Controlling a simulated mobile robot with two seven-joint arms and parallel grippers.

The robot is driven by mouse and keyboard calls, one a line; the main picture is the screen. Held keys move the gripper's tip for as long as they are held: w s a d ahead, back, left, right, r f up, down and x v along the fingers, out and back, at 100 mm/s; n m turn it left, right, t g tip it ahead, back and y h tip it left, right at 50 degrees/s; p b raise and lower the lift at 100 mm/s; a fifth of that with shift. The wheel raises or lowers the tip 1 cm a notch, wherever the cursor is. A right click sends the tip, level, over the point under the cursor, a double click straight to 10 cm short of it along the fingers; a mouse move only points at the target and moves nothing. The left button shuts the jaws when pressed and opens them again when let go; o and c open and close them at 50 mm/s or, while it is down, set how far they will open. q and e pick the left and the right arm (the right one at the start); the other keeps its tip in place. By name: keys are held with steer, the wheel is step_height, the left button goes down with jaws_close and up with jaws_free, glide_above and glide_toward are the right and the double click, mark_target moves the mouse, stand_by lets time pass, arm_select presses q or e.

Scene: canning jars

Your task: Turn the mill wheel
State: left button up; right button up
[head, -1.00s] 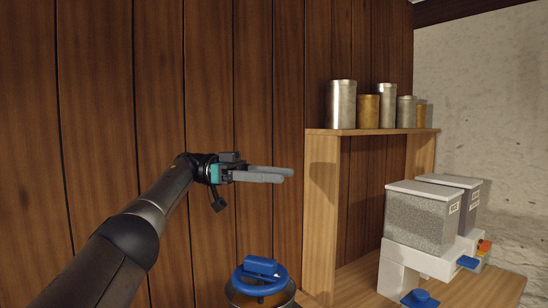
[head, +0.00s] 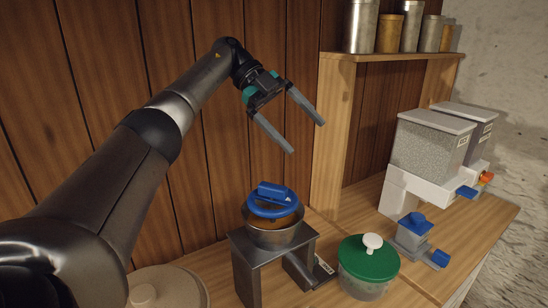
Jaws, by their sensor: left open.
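The mill wheel (head: 273,202) is a blue ring with a raised blue block across its top. It sits over a metal bowl (head: 274,238) on a dark metal stand (head: 240,262), with something orange-brown showing inside the ring. My left gripper (head: 308,137) is above the wheel and slightly to its right, apart from it. Its two grey fingers are spread wide, pointing down and to the right, with nothing between them. My right gripper is not in view.
A green-lidded jar (head: 369,262) stands right of the mill. A beige round lid (head: 165,287) lies at the front left. Tins (head: 361,26) line the wooden shelf (head: 330,130) behind.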

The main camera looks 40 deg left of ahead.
arm_select(q)
steer(key=a+m+g+y+p, duration=0.1)
steer(key=m+y+p, duration=0.2)
steer(key=m+y, duration=0.1)
steer(key=m+y+p, duration=0.4)
steer(key=m+y, duration=0.2)
steer(key=m, duration=0.1)
glide_above(273, 185)
steer(key=shift+g, duration=0.4)
step_height(273, 185, down, 5)
steer(key=shift+s+f+b, duration=0.1)
steer(key=shift+s+b, duration=0.05)
steer(key=shift+b, duration=0.45)
steer(key=shift+n, duration=0.3)
step_height(273, 185, down, 9)
steer(key=shift+f+p, duration=0.1)
steer(key=shift+p, duration=0.3)
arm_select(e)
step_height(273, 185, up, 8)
arm_select(q)
steer(key=c, duration=1.1)
steer(key=shift+m, duration=0.8)
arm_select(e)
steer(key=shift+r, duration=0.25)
arm_select(q)
steer(key=o, duration=1.1)
